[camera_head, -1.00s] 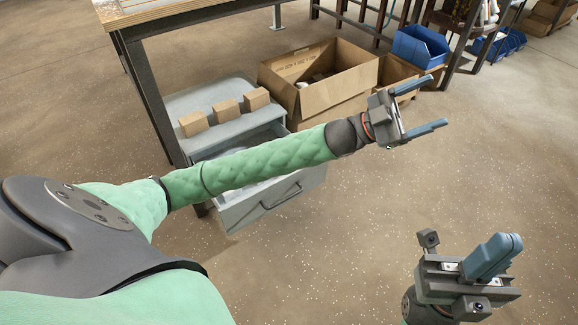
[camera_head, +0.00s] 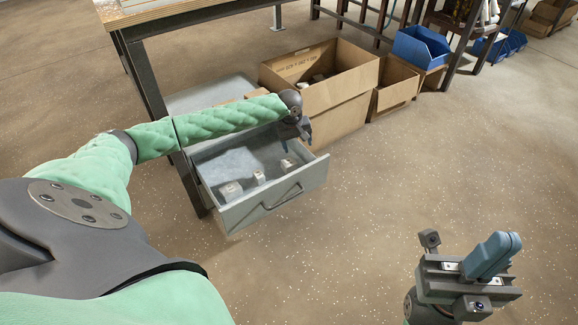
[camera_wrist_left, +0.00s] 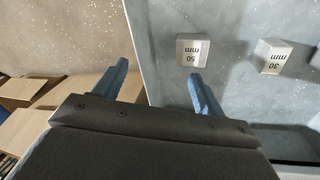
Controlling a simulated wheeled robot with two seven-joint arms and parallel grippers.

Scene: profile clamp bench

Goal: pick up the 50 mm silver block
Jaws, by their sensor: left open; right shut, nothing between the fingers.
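The 50 mm silver block (camera_wrist_left: 192,50) lies in the open drawer, its label upside down in the left wrist view. In the head view it appears to be the rightmost block (camera_head: 288,164). My left gripper (camera_head: 297,138) is open and empty, pointing down over the drawer's right side. In the left wrist view its fingers (camera_wrist_left: 160,88) appear either side of the drawer wall, with the block beyond the right finger. A 30 mm block (camera_wrist_left: 272,57) sits beside it. My right gripper (camera_head: 491,256) is shut and empty, at the lower right.
The drawer (camera_head: 262,207) also holds another silver block (camera_head: 231,191) at its left. A large cardboard box (camera_head: 345,105) stands close to the drawer's right side. The bench leg (camera_head: 150,90) is at the left. The floor in front is clear.

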